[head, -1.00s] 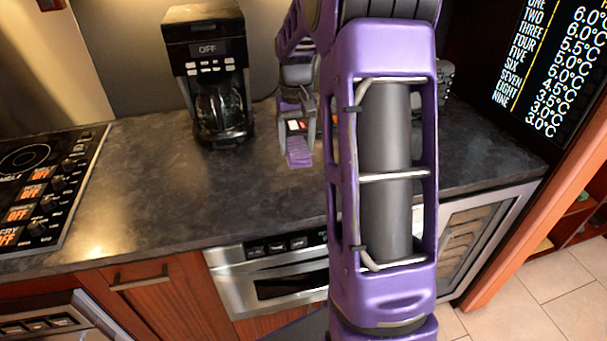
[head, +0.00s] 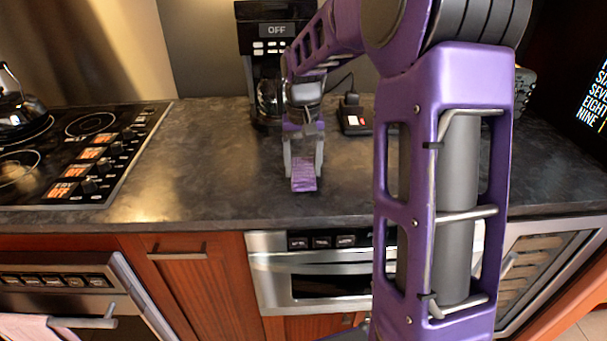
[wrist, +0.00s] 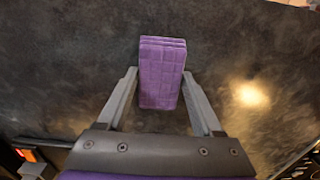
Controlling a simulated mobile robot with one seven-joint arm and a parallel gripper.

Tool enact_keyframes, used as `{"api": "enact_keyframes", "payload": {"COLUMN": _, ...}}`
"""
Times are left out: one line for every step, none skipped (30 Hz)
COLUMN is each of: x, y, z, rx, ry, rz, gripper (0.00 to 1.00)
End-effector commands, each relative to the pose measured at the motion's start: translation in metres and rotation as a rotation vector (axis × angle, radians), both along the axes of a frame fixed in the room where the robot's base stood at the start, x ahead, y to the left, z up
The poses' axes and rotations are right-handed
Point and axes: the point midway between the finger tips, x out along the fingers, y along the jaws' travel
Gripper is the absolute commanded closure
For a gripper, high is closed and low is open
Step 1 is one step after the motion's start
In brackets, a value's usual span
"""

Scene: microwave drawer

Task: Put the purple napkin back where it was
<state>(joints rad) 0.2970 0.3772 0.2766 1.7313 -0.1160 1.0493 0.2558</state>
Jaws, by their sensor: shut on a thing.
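The purple napkin (head: 304,178) is folded in a flat stack. In the head view it hangs at the end of my gripper (head: 303,165), over the dark countertop (head: 225,165) in front of the coffee maker. In the wrist view the napkin (wrist: 162,72) lies between the two grey fingertips of my gripper (wrist: 160,76), which is shut on it. I cannot tell whether its lower end touches the countertop. My arm hides part of the counter to the right.
The coffee maker (head: 262,60) stands behind my gripper. A small black device (head: 355,118) sits right of it. The stove (head: 70,150) with a kettle (head: 14,105) is at left. The microwave drawer (head: 320,275) is below the counter's front edge. The counter between stove and gripper is clear.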

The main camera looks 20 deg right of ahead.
Motion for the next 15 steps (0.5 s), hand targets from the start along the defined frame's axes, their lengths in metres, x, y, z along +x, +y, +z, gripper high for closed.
{"api": "enact_keyframes", "payload": {"x": 0.0, "y": 0.0, "z": -0.01, "rx": 0.0, "ry": 0.002, "rz": 0.0, "gripper": 0.85}}
{"api": "enact_keyframes", "payload": {"x": 0.0, "y": 0.0, "z": -0.013, "rx": -0.001, "ry": 0.001, "rz": 0.0, "gripper": 0.85}}
{"api": "enact_keyframes", "payload": {"x": 0.0, "y": 0.0, "z": -0.016, "rx": -0.001, "ry": 0.001, "rz": 0.001, "gripper": 0.85}}
{"api": "enact_keyframes", "payload": {"x": 0.0, "y": 0.0, "z": -0.017, "rx": -0.001, "ry": 0.001, "rz": 0.001, "gripper": 0.85}}
{"api": "enact_keyframes", "payload": {"x": 0.0, "y": 0.0, "z": -0.018, "rx": -0.001, "ry": 0.0, "rz": 0.001, "gripper": 0.85}}
{"api": "enact_keyframes", "payload": {"x": 0.0, "y": 0.0, "z": -0.019, "rx": -0.001, "ry": -0.001, "rz": 0.001, "gripper": 0.85}}
{"api": "enact_keyframes", "payload": {"x": 0.0, "y": 0.0, "z": -0.018, "rx": -0.001, "ry": -0.001, "rz": 0.001, "gripper": 0.85}}
{"api": "enact_keyframes", "payload": {"x": 0.0, "y": 0.0, "z": -0.018, "rx": 0.0, "ry": -0.001, "rz": 0.001, "gripper": 0.85}}
{"api": "enact_keyframes", "payload": {"x": 0.0, "y": 0.0, "z": -0.018, "rx": 0.0, "ry": -0.001, "rz": 0.001, "gripper": 0.85}}
{"api": "enact_keyframes", "payload": {"x": 0.0, "y": 0.0, "z": -0.018, "rx": 0.0, "ry": -0.001, "rz": 0.0, "gripper": 0.85}}
{"api": "enact_keyframes", "payload": {"x": 0.0, "y": 0.0, "z": -0.018, "rx": 0.0, "ry": -0.001, "rz": 0.0, "gripper": 0.85}}
{"api": "enact_keyframes", "payload": {"x": 0.0, "y": 0.0, "z": -0.018, "rx": 0.0, "ry": -0.001, "rz": 0.0, "gripper": 0.85}}
{"api": "enact_keyframes", "payload": {"x": 0.0, "y": 0.0, "z": -0.019, "rx": 0.0, "ry": -0.001, "rz": 0.0, "gripper": 0.85}}
{"api": "enact_keyframes", "payload": {"x": 0.0, "y": 0.0, "z": -0.02, "rx": 0.0, "ry": -0.001, "rz": 0.0, "gripper": 0.85}}
{"api": "enact_keyframes", "payload": {"x": 0.0, "y": 0.0, "z": -0.021, "rx": 0.0, "ry": -0.001, "rz": 0.001, "gripper": 0.85}}
